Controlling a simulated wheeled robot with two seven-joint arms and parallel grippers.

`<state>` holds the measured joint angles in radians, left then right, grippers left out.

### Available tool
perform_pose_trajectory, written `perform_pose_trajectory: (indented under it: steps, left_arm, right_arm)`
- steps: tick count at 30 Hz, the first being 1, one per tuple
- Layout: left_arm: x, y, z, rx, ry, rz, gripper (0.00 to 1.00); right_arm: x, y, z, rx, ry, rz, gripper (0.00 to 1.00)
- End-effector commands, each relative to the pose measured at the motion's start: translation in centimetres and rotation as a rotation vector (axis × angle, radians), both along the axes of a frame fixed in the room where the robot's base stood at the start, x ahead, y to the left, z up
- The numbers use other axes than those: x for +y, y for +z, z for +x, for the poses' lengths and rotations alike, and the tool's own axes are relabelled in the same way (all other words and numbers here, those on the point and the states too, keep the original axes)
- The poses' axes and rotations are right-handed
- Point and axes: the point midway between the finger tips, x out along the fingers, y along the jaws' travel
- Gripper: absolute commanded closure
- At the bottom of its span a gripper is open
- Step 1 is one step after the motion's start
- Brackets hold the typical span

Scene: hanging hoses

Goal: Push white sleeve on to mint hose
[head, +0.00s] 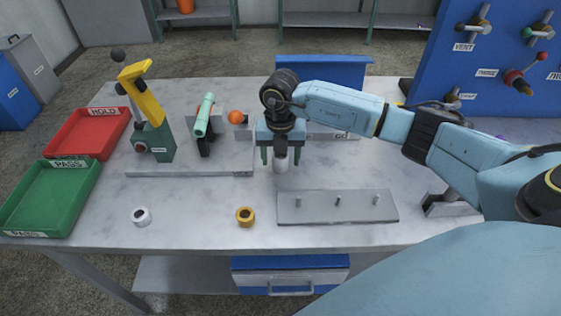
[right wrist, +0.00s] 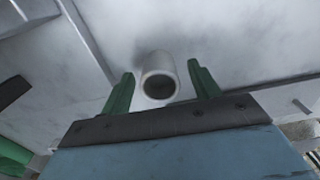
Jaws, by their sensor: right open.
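The mint hose (head: 204,115) sits in a black holder at the back middle of the bench, its length tilted upward. A white sleeve (head: 281,165) is under my right gripper (head: 278,160), left of the bench's middle plate. In the right wrist view the white sleeve (right wrist: 158,66) is a hollow cylinder with its open end showing, between the two green fingers of the gripper (right wrist: 160,80). The fingers are open, with a gap to the sleeve on each side. Whether the sleeve touches the table is hard to tell. My left gripper is out of view.
A white ring (head: 141,216) and a yellow ring (head: 245,216) lie on the front of the bench. A grey plate with several pegs (head: 337,208) is at the right. A yellow-handled tool (head: 145,90) stands left of the hose. Red (head: 75,148) and green trays (head: 45,210) are at left.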

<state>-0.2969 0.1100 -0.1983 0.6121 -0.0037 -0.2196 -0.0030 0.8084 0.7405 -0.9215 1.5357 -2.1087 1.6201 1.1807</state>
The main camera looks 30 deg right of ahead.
Motion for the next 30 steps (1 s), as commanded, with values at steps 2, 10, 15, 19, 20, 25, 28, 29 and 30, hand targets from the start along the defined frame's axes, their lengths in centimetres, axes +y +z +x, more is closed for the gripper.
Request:
perform_pose_trajectory:
  steps: [2,10,15,19,20,25,28,29,30]
  left_arm:
    - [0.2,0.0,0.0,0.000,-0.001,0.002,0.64]
    - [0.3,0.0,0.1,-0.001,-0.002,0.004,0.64]
    - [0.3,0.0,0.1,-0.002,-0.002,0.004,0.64]
    - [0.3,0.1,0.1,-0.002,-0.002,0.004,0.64]
    - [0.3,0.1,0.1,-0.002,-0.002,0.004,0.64]
    - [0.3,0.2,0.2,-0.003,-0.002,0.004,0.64]
    - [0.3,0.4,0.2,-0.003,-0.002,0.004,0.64]
    - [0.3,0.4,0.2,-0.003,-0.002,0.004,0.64]
    - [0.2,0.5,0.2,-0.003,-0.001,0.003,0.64]
  right_arm:
    - [0.0,0.0,0.0,-0.001,0.000,0.000,0.38]
    - [0.0,0.1,0.0,-0.001,0.000,0.000,0.60]
    - [0.0,0.1,0.0,-0.001,0.000,0.000,0.83]
    - [0.0,0.1,0.0,-0.001,0.000,0.000,0.86]
    - [0.0,0.1,0.0,-0.001,0.000,0.000,0.86]
    - [0.0,0.8,0.1,-0.004,-0.001,0.001,0.86]
    - [0.0,2.3,0.1,-0.005,-0.001,0.000,0.86]
    - [0.0,2.9,0.1,-0.006,-0.001,0.001,0.86]
    - [-0.1,3.7,0.1,-0.006,-0.001,0.000,0.86]
